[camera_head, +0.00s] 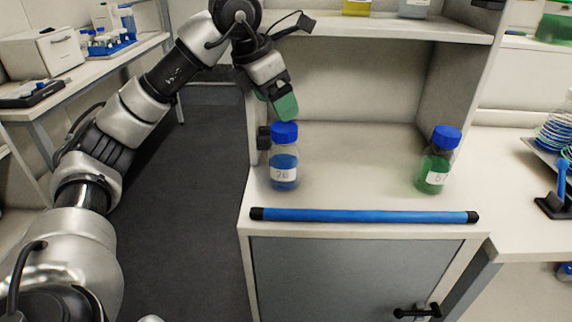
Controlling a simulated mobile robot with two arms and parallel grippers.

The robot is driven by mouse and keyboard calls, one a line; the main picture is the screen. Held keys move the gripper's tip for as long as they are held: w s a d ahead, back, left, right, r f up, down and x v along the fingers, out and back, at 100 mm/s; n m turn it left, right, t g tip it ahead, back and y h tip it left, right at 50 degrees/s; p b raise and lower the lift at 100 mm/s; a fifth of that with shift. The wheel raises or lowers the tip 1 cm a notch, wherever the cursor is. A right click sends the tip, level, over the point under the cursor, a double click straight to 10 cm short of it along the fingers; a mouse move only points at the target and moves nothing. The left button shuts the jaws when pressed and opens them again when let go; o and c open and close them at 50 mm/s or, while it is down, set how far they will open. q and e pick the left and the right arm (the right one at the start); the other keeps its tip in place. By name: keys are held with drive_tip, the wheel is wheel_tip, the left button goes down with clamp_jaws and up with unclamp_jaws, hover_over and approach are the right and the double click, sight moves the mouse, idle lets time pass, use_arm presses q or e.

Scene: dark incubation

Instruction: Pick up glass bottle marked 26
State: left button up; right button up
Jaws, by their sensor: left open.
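The glass bottle marked 26 (284,173) stands upright on the pale cabinet top, near its left edge. It has a blue cap, blue liquid and a white label with the number. My left gripper (275,120) is open and empty, just above and behind the bottle's cap. One green-padded finger shows over the cap and a dark part shows to the left of the cap. I cannot tell whether a finger touches the bottle. My right gripper is not in view.
A second bottle (437,160) with a blue cap and green liquid stands to the right. A blue bar (365,215) with black ends lies along the front edge. A shelf (400,22) hangs above. The cabinet top between the bottles is clear.

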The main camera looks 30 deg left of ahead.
sight(285, 126)
use_arm(q)
drive_tip(key=x, duration=0.3)
drive_tip(key=shift+w+f, duration=0.1)
drive_tip(key=shift+f, duration=0.2)
drive_tip(key=x, duration=0.4)
drive_tip(key=shift+a+f, duration=0.2)
drive_tip(key=shift+f, duration=0.25)
drive_tip(key=shift+w+d+f, duration=0.1)
drive_tip(key=shift+w+f, duration=0.1)
drive_tip(key=shift+f, duration=0.1)
drive_tip(key=shift+c, duration=0.4)
drive_tip(key=shift+r, duration=0.1)
drive_tip(key=c, duration=1.5)
drive_tip(key=shift+r, duration=0.15)
